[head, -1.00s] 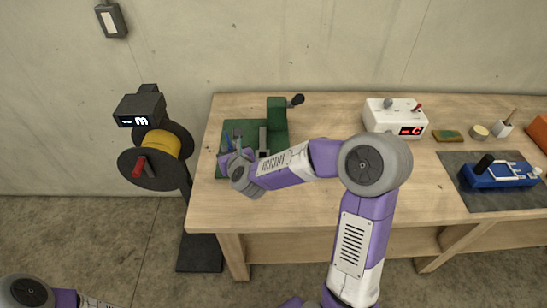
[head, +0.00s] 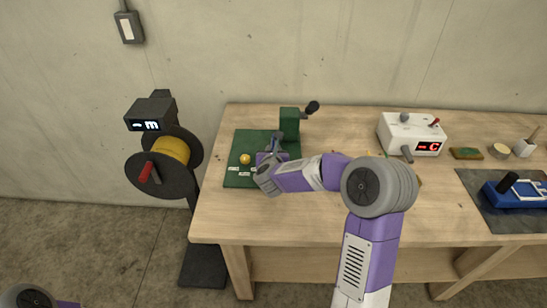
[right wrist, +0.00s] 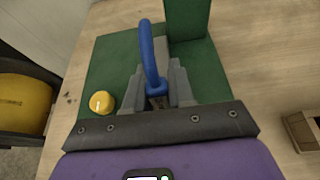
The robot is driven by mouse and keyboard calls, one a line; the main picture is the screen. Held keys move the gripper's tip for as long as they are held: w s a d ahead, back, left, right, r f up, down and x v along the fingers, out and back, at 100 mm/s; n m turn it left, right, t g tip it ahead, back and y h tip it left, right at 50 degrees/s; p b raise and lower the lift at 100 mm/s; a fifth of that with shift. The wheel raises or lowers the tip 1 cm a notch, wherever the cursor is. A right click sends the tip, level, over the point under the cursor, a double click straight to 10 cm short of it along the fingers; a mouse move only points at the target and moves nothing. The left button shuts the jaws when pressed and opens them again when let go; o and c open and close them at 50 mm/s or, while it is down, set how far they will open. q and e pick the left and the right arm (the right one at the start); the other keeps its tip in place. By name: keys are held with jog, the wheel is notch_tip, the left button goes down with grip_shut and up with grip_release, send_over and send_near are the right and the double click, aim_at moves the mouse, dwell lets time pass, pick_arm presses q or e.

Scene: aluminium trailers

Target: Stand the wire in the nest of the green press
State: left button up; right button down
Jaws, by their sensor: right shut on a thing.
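The green press (head: 289,124) stands at the back of its green base (head: 237,179), with a black-knobbed lever at its top. My right gripper (head: 272,153) is over the base, just in front of the press column. A small blue part of the wire (head: 277,139) shows in the head view. The nest cannot be made out; the gripper covers that part of the base. My left gripper is out of view.
A yellow button (head: 245,159) sits on the base, left of the gripper. A wire spool (head: 165,165) on a stand is left of the wooden bench (head: 310,218). A white box with a red display (head: 411,134) stands to the right. The bench front is clear.

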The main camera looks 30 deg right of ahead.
notch_tip(320, 180, down, 2)
jog(key=shift+r, duration=0.1)
jog(key=shift+b, duration=0.35)
jog(key=c, duration=1)
grip_release()
jog(key=shift+o, duration=0.2)
